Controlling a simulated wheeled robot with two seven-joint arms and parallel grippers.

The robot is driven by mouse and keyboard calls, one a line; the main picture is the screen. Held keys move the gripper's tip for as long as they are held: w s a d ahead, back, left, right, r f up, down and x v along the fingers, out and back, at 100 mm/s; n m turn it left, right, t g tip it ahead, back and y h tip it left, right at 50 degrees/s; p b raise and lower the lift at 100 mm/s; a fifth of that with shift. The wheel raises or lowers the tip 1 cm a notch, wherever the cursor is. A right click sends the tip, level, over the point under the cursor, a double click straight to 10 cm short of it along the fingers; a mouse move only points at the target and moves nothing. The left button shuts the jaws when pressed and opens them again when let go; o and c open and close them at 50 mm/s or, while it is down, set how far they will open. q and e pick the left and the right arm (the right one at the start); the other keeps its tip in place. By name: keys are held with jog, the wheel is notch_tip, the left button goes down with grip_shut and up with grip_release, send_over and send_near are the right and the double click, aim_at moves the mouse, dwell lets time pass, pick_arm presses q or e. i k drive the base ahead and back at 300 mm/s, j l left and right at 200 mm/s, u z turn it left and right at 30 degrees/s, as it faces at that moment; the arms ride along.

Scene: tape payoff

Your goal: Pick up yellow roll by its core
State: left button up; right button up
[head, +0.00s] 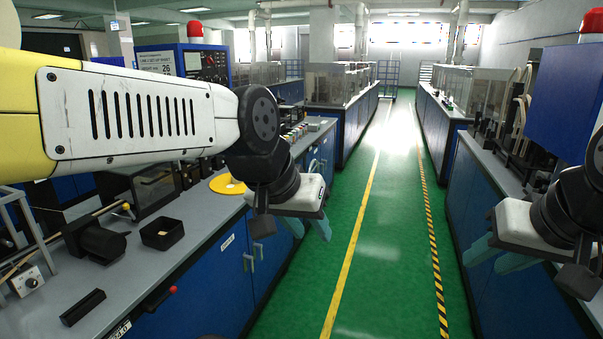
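The yellow roll (227,184) lies flat on the grey top of the left counter, near its front edge. A small pale spot shows at its middle, and my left arm hides part of the space above it. My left gripper (311,235) is to the right of the roll, over the green aisle. Its teal fingers point down, spread apart with nothing between them. My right gripper (484,263) is at the right side, in front of the right counter. Its teal fingers are apart and empty.
The left counter (203,222) carries a black open box (162,234), a black block (83,307), a dark device (95,240) and a clear-fronted case (155,188). The right counter (487,160) stands across the aisle. The green floor (385,250) between them is clear.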

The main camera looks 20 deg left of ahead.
aim_at(224, 183)
jog(key=i+u, duration=0.25)
jog(key=i, duration=0.2)
jog(key=i+l+u, duration=0.1)
jog(key=i+u, duration=0.15)
jog(key=i, duration=0.2)
jog(key=i+l+u, duration=0.25)
jog(key=i, duration=0.2)
jog(key=i+j+u, duration=0.2)
jog(key=i+u, duration=0.3)
jog(key=i+j+u, duration=0.1)
jog(key=i+u, duration=0.2)
jog(key=u, duration=0.2)
jog(key=i+j+u, duration=0.1)
jog(key=i, duration=0.25)
